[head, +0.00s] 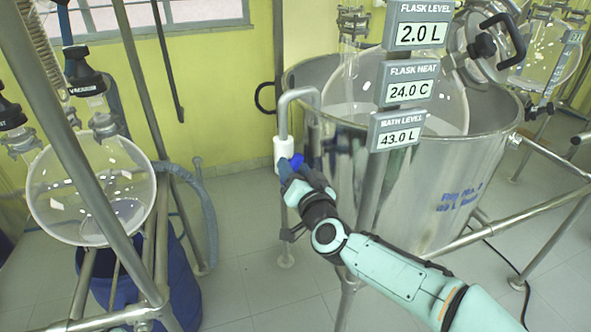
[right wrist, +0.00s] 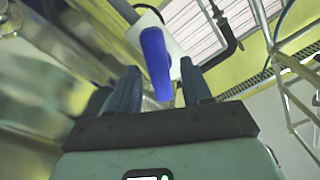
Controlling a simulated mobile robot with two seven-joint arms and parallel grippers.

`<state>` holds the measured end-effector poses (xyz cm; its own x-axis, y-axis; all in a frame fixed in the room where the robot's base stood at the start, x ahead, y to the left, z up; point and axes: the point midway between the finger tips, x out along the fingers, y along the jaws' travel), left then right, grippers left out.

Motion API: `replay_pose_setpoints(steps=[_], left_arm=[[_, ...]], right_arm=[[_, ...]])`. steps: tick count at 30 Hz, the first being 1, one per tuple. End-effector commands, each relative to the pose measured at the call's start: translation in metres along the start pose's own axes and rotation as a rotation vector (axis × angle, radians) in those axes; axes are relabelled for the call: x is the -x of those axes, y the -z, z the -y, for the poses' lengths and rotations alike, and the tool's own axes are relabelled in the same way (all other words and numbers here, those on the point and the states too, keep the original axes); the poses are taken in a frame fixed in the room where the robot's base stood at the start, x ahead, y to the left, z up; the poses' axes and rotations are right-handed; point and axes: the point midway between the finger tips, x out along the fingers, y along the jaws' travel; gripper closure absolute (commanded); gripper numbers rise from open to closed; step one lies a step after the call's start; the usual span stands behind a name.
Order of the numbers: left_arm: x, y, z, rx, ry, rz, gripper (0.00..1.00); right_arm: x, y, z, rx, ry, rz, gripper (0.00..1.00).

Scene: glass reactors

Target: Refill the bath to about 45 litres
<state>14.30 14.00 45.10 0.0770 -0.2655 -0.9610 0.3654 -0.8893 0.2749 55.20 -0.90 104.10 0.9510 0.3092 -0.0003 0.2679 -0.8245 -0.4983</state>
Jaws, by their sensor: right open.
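The bath (head: 340,185) is a large open steel vessel right of centre in the head view, with a round glass flask (head: 365,85) inside. Its BATH LEVEL display (head: 398,130) reads 43.0 L. A bent metal spout pipe (head: 284,115) reaches over the rim from a white valve body (head: 284,151) with a blue lever (head: 297,161). My right gripper (head: 291,176) is open at the valve. In the right wrist view, the blue lever (right wrist: 156,62) lies between and beyond the open fingers (right wrist: 159,82); contact cannot be told. My left gripper is not in view.
Other displays (head: 417,34) read flask level 2.0 L and flask heat 24.0 C. A glass flask (head: 90,190) on a metal frame stands at left, above a blue drum (head: 185,285). Metal rails (head: 535,235) run at right. Tiled floor (head: 240,265) is open between.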

Motion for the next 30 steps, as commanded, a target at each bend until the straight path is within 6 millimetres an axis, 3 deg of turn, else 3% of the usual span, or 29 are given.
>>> replay_pose_setpoints(steps=[4, 6, 9, 20, 30], left_arm=[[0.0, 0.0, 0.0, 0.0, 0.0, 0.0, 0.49], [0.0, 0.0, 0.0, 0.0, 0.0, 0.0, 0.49], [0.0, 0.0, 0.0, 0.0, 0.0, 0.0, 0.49], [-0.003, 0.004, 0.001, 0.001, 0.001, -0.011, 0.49], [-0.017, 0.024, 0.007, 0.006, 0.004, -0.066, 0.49]], right_arm=[[0.0, 0.0, 0.0, 0.0, 0.0, 0.0, 0.51], [0.0, 0.0, 0.0, 0.0, 0.0, 0.0, 0.74], [0.0, 0.0, 0.0, 0.0, 0.0, 0.0, 1.0], [0.0, 0.0, 0.0, -0.047, 0.0, 0.0, 1.0], [0.0, -0.001, -0.003, -0.28, 0.001, -0.002, 1.0]])
